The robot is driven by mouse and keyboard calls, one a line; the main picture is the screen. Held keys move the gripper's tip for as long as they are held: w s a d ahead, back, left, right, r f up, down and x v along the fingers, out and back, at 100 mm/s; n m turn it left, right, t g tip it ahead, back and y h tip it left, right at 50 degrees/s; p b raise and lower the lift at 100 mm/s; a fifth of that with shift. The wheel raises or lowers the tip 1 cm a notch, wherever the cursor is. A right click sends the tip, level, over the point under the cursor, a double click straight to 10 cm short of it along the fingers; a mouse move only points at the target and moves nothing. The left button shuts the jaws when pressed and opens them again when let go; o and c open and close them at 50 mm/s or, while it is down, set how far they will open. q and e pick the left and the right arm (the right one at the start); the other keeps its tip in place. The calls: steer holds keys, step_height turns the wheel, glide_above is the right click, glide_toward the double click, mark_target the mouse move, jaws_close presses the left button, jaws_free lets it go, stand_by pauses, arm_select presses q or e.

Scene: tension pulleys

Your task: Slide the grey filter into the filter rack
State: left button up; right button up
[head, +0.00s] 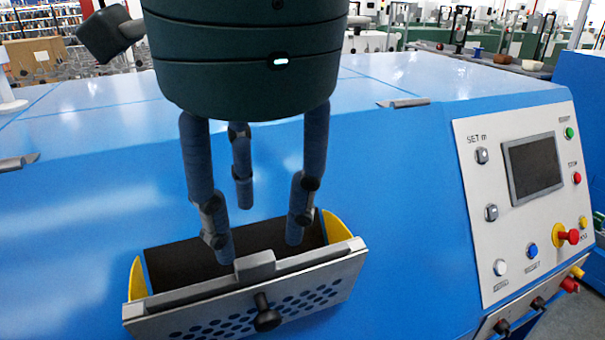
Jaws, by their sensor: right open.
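The filter rack (190,318) is tilted out of the blue machine's sloping front. It has a grey perforated front plate, a black knob and yellow side plates. A grey bar with a raised tab (255,266) lies along the rack's top front edge; it looks like the top of the grey filter, with anything lower hidden behind the front plate. My right gripper (246,225) is above the rack, its three fingers pointing down and spread apart. Two fingertips reach the rack's opening, one close to the tab; I cannot tell if it touches. My left gripper is not in view.
The blue machine (400,190) fills most of the view. A control panel (520,190) with a screen and coloured buttons is at right. Small metal latches (403,103) sit along the machine's upper edge. The rack's yellow side plate (337,228) stands near the right finger.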

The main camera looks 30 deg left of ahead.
mark_target(256, 264)
steer(key=p+x, duration=0.2)
steer(key=x, duration=0.6)
steer(key=shift+f, duration=0.25)
jaws_close()
